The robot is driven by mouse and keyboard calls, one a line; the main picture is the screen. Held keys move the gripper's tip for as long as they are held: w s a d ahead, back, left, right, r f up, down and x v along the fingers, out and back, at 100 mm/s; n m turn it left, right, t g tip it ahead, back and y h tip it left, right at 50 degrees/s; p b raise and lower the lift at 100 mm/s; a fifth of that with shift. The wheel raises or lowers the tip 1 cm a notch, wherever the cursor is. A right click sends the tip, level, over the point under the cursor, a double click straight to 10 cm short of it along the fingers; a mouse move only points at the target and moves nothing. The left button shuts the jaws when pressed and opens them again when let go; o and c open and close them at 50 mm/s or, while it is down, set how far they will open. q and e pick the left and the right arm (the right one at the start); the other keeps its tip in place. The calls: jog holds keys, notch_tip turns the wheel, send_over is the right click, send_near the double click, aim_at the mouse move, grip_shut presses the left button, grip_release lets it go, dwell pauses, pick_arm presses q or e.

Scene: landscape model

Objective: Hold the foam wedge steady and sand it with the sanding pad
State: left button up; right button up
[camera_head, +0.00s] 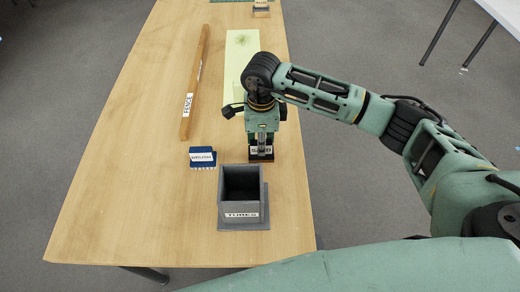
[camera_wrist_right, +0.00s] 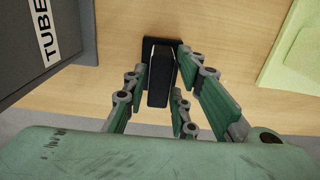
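The sanding pad (camera_head: 261,157), a dark block labelled SAND, stands on the table below my right gripper (camera_head: 262,138). In the right wrist view the pad (camera_wrist_right: 158,84) shows a black upright grip between the fingers of my right gripper (camera_wrist_right: 165,85). The fingers are apart, with visible gaps beside the grip. A pale yellow-green piece (camera_head: 237,94), which looks like the foam wedge, lies beyond my right gripper, partly hidden by the arm. Its edge shows at the right of the right wrist view (camera_wrist_right: 296,62). My left gripper is not in view.
A grey box labelled TUBES (camera_head: 240,222) stands close in front of the pad. A blue labelled brush-like block (camera_head: 203,158) lies to the left. A long wooden bar labelled FENCE (camera_head: 198,80) lies farther left. A pale yellow sheet (camera_head: 242,42) extends toward the back. The left table area is clear.

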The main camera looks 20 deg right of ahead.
grip_shut()
jog(key=shift+r, duration=0.1)
jog(key=shift+r+p, duration=1.65)
jog(key=shift+r, duration=1.3)
notch_tip(320, 180, up, 15)
jog(key=p, duration=0.3)
jog(key=s+d+f+n+b, duration=0.1)
jog(key=s+d+f+n, duration=0.1)
jog(key=s+n, duration=0.5)
jog(key=s+d+f+n+b, duration=0.2)
jog(key=s+n, duration=0.5)
jog(key=n, duration=0.7)
jog(key=shift+f, duration=0.55)
